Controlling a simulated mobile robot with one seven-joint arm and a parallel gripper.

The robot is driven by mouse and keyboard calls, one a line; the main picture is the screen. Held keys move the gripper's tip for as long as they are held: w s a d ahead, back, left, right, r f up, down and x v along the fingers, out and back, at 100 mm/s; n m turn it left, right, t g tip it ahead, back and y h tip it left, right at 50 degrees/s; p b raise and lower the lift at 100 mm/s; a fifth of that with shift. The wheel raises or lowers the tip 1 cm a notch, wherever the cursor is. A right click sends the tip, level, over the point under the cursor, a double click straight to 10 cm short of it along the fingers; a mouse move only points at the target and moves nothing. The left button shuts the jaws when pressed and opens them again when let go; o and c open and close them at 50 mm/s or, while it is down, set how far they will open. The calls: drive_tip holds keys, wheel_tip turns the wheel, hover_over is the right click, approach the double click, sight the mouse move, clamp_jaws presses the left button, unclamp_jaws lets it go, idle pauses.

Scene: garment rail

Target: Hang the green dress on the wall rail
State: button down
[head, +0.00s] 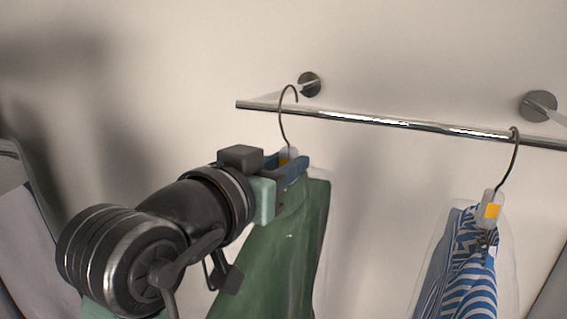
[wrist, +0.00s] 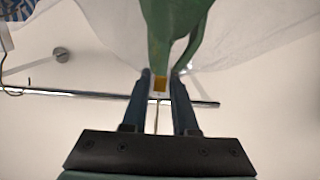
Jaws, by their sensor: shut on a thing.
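The green dress (head: 285,240) hangs in a clear cover from a hanger with a thin dark hook (head: 281,120). My gripper (head: 290,163) is shut on the hanger's neck, near its orange label, just below the wall rail (head: 385,121). In the head view the hook's bend stands above the rail, close to its left end; I cannot tell whether it is around the rail or in front of it. In the wrist view the dress (wrist: 172,25) and the orange label (wrist: 160,84) show between my fingers, and the rail (wrist: 70,93) crosses behind them.
A blue and white striped garment (head: 468,265) in a clear cover hangs on the rail to the right. Round wall mounts (head: 310,84) hold the rail. The rail between the two hangers is clear. A pale covered garment (head: 30,230) shows at the far left.

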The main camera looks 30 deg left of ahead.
drive_tip(key=shift+w+r, duration=0.1)
drive_tip(key=shift+w, duration=2.4)
drive_tip(key=shift+f+b, duration=0.8)
drive_tip(key=shift+f, duration=0.55)
drive_tip(key=c, duration=0.7)
unclamp_jaws()
drive_tip(key=shift+o, duration=0.5)
drive_tip(key=shift+f, duration=0.2)
drive_tip(key=s+b, duration=0.1)
drive_tip(key=s, duration=0.3)
drive_tip(key=s+r+b, duration=0.1)
drive_tip(key=s+b, duration=0.1)
drive_tip(key=s, duration=0.2)
drive_tip(key=s+b, duration=0.1)
drive_tip(key=s, duration=0.4)
drive_tip(key=shift+r+b, duration=0.35)
drive_tip(key=shift+b, duration=0.05)
